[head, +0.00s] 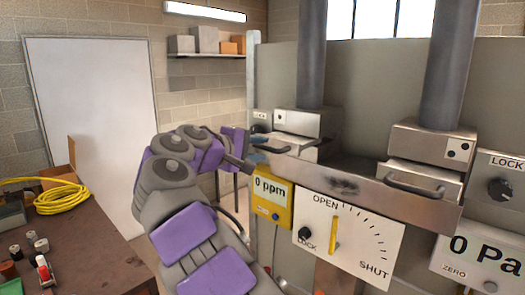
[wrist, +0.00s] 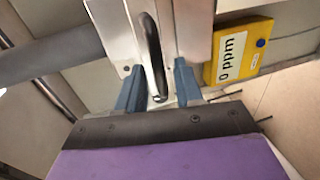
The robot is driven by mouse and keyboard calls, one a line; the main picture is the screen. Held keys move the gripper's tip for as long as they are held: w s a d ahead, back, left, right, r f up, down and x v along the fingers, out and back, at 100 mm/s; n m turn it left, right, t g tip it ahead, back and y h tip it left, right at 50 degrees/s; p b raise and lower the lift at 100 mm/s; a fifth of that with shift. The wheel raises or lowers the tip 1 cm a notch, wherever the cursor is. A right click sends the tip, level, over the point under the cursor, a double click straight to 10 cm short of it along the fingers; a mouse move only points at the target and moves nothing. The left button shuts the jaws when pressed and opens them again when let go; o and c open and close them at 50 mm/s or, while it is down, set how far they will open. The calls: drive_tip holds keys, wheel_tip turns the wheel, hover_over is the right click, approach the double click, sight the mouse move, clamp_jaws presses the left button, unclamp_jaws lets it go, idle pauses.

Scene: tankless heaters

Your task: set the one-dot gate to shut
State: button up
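The left gate (head: 298,122) is a pale metal box at the foot of a grey pipe, with a dark bar handle (head: 312,145). I see gaps beside the handle, so no grip shows.
A panel (head: 348,235) below has OPEN, SHUT and LOCK marks, a yellow pointer and a black knob. A yellow 0 ppm meter (head: 272,203) hangs just below my gripper. A workbench (head: 95,250) with a yellow hose coil (head: 62,198) stands at left.

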drive_tip(key=shift+x, duration=1.05)
drive_tip(key=shift+w, duration=0.25)
drive_tip(key=shift+a, duration=0.1)
drive_tip(key=shift+f, duration=0.1)
clamp_jaws()
